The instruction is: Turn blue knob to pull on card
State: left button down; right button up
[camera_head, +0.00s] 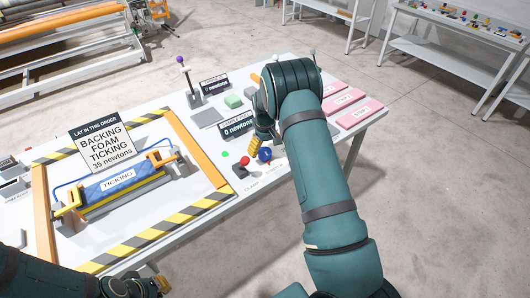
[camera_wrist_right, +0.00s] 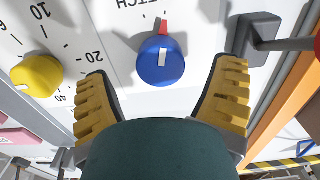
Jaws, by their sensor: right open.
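The blue knob (camera_wrist_right: 162,64) sits on a white panel in the right wrist view, with a white mark on its face and a red pointer (camera_wrist_right: 164,27) beside its rim. My right gripper (camera_wrist_right: 165,95) is open, its yellow fingers on either side of the knob and apart from it. The blue knob (camera_head: 265,155) also shows in the head view, beside my right gripper (camera_head: 257,143). The card (camera_head: 104,143) reads "LAY IN THIS ORDER, BACKING, FOAM, TICKING, 35 newtons". A display (camera_head: 237,127) reads "0 newtons". My left gripper (camera_head: 158,285) is at the bottom edge, its fingers unclear.
A yellow knob (camera_wrist_right: 37,76) with a numbered scale is left of the blue knob, and a dark lever block (camera_wrist_right: 255,38) is right. A striped frame (camera_head: 150,233) holds the ticking roll (camera_head: 118,180). Pink pads (camera_head: 343,100) lie at the table's right.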

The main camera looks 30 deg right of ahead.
jog(key=shift+f, duration=1.4)
jog(key=shift+w, duration=0.1)
jog(key=c, duration=1.2)
jog(key=m+b, duration=0.1)
jog(key=m, duration=0.3)
jog(key=shift+b, duration=0.3)
jog(key=m, duration=0.4)
jog(key=shift+m+b, duration=0.3)
jog(key=shift+b, duration=0.05)
